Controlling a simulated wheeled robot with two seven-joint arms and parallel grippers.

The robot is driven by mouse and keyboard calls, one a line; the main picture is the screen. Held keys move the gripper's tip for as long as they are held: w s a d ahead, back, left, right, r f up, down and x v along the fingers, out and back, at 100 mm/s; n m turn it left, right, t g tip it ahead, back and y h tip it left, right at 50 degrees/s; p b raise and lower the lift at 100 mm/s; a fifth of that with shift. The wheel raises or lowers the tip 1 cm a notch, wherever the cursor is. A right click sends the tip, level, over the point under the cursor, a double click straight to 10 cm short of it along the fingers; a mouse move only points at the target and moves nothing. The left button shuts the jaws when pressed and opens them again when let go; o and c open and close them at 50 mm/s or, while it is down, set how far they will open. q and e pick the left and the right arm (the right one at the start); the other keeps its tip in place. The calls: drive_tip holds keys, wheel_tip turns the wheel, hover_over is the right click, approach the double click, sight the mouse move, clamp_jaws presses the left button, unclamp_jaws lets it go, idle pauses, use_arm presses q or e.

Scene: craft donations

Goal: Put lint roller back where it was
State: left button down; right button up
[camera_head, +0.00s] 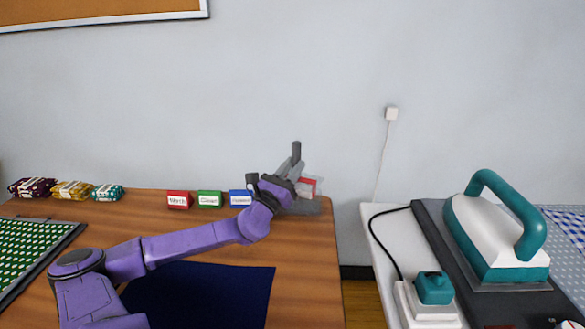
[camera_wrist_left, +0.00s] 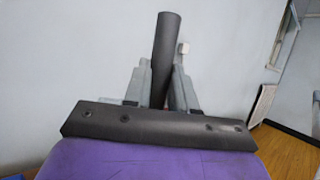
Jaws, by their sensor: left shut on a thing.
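My left gripper (camera_head: 293,170) is above the back right corner of the wooden table, shut on the lint roller. The roller's dark handle (camera_head: 296,152) sticks up above the fingers. In the left wrist view the dark cylindrical handle (camera_wrist_left: 167,45) rises between the two grey fingers of the left gripper (camera_wrist_left: 160,85). The roller's lower part is hidden behind the fingers. A red and white piece (camera_head: 308,187) shows just behind the gripper; I cannot tell whether it belongs to the roller. My right gripper is not in view.
Red (camera_head: 178,200), green (camera_head: 209,199) and blue (camera_head: 239,198) labelled blocks line the table's back edge. Folded fabric bundles (camera_head: 70,190) stand far left. A dark blue mat (camera_head: 225,290) lies in front. A teal iron (camera_head: 495,235) stands right, across a gap.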

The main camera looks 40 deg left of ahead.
use_arm(q)
drive_tip(key=c, duration=0.9)
unclamp_jaws()
drive_tip(key=shift+w+f, duration=0.1)
drive_tip(key=shift+f, duration=0.1)
drive_tip(key=shift+r, duration=0.2)
drive_tip(key=shift+r+p, duration=0.3)
drive_tip(key=shift+r, duration=0.25)
drive_tip(key=v, duration=0.7)
drive_tip(key=shift+s+f+p, duration=0.15)
drive_tip(key=shift+s+p, duration=0.15)
drive_tip(key=shift+p, duration=0.05)
